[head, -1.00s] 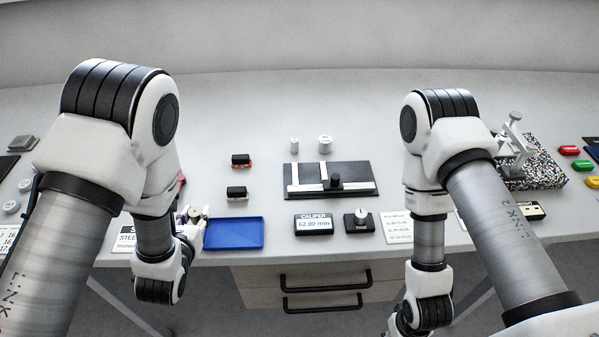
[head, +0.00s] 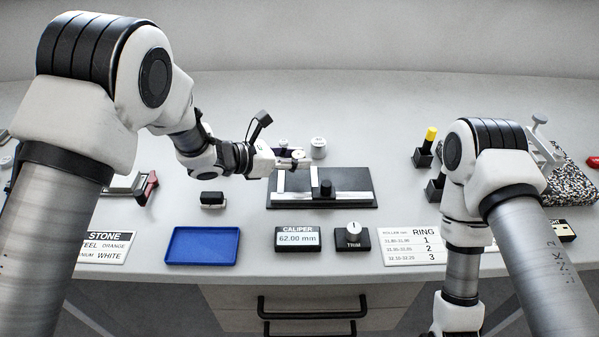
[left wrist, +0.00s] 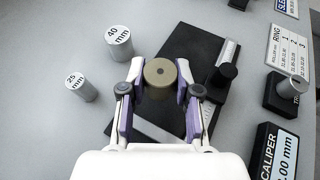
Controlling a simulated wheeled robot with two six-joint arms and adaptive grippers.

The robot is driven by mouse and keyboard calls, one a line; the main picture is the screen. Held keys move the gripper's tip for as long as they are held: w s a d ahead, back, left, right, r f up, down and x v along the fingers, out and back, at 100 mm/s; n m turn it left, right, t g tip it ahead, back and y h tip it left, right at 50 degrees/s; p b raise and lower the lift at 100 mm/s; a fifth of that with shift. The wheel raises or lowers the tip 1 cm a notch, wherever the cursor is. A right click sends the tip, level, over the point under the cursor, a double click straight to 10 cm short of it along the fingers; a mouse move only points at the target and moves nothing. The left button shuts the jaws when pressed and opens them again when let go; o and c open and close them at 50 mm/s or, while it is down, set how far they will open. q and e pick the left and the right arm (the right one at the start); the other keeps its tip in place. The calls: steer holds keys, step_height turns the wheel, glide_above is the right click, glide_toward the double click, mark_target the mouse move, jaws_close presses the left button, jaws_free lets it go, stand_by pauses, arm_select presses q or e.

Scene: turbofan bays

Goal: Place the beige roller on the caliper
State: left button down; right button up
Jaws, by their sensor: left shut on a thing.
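The beige roller (left wrist: 160,75) shows end-on in the left wrist view, between the purple-padded fingers of my left gripper (left wrist: 158,88). My left gripper (head: 298,161) is shut on it and holds it over the left, far part of the caliper. The caliper is a black plate (head: 350,178) with white bars and a black knob; its plate also shows in the left wrist view (left wrist: 190,45). In the head view the roller is hard to make out. I cannot tell its height above the plate. My right gripper is out of view; my right arm hangs at the right.
Two light cylinders marked 40 mm (left wrist: 118,42) and 25 mm (left wrist: 82,88) stand beside the caliper. In front are the caliper display reading 62.00 mm (head: 297,238), the trim knob box (head: 352,238) and an empty blue tray (head: 202,246). A yellow-topped item (head: 428,140) stands right.

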mark_target(311, 170)
arm_select(q)
step_height(311, 170, down, 4)
steer(key=shift+w+f+p, duration=0.1)
steer(key=shift+f+p, duration=0.05)
steer(key=shift+p, duration=0.15)
steer(key=shift+f+b, duration=0.25)
steer(key=shift+b, duration=0.05)
steer(key=c, duration=1.1)
jaws_free()
steer(key=shift+r, duration=0.1)
steer(key=shift+r+p, duration=0.3)
steer(key=shift+p, duration=0.2)
steer(key=b+v, duration=0.2)
steer(key=v, duration=0.9)
steer(key=shift+f, duration=0.15)
steer(key=shift+s+a, duration=0.3)
steer(key=shift+a, duration=0.1)
